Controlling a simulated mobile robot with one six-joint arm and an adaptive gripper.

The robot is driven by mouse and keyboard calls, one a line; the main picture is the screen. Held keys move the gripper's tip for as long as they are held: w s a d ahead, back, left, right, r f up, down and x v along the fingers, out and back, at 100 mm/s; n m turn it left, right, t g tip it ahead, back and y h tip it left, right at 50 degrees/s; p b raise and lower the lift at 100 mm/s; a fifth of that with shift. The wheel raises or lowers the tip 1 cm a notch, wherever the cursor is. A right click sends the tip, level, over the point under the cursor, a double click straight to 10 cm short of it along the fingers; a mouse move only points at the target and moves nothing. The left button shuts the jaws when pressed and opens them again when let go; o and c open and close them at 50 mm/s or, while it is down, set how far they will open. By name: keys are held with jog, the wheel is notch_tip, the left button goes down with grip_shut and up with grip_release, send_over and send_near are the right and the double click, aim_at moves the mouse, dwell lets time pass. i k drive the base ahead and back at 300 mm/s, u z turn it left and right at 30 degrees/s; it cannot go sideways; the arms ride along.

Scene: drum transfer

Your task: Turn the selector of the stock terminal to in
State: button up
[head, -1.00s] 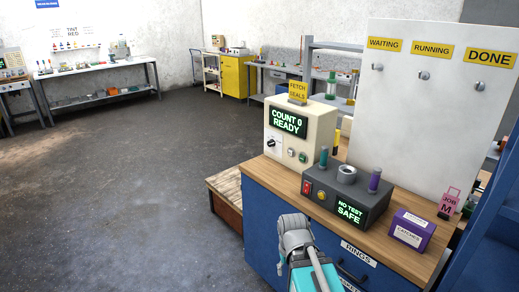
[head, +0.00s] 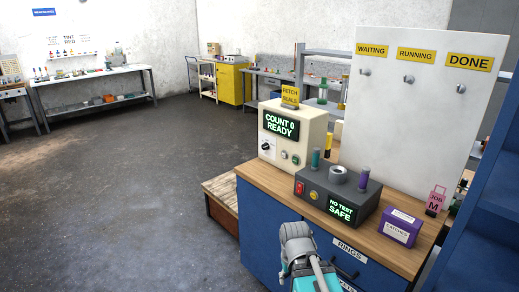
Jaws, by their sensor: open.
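The stock terminal, a cream box (head: 302,125), stands at the back left of the wooden counter. Its dark screen (head: 281,125) reads "COUNT 0 READY" in green. Below the screen, at the left of its front, is a small dark selector knob (head: 266,146) on a white plate. The knob's setting and its labels are too small to read. Part of my own arm, grey and teal, shows at the bottom centre, in front of the counter's drawers and apart from the terminal. My gripper's fingers do not show.
A dark grey tester (head: 338,213) reading "NO TEST SAFE" stands in front of the terminal, right of the knob. A purple box (head: 401,227) and a pink job tag (head: 436,201) are farther right. Open floor (head: 110,200) lies to the left, beside a low wooden platform (head: 222,197).

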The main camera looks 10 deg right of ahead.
aim_at(265, 146)
jog(key=z, duration=0.1)
jog(key=i, duration=0.95)
jog(key=u, duration=0.05)
